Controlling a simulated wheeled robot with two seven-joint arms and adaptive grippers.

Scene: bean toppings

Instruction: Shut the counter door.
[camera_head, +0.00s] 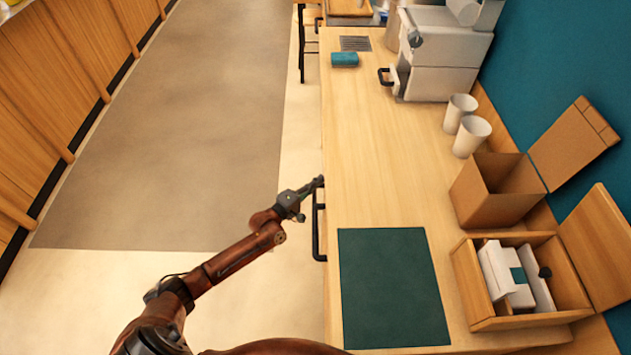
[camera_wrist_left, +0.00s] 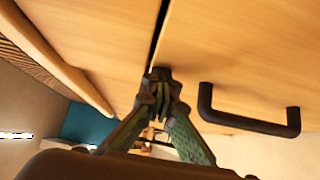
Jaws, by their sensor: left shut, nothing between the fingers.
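The counter door is a pale wood panel (camera_wrist_left: 235,60) with a black bar handle (camera_wrist_left: 250,122) in the left wrist view. A narrow dark gap runs between it and the wood panel (camera_wrist_left: 105,40) to its left. The handle also shows at the counter's front edge in the head view (camera_head: 318,232). My left gripper (camera_head: 319,182) is shut and empty beside that edge, just beyond the handle. In the left wrist view its fingertips (camera_wrist_left: 160,76) are close to the gap's lower end; I cannot tell whether they touch. The door's face is hidden from the head view. My right gripper is not in view.
The wooden countertop (camera_head: 385,150) holds a dark green mat (camera_head: 393,288), an open cardboard box (camera_head: 495,190), an open wooden box (camera_head: 470,285), two white cups (camera_head: 472,137) and a grey machine (camera_head: 445,65). The floor (camera_head: 190,110) left of the counter is clear.

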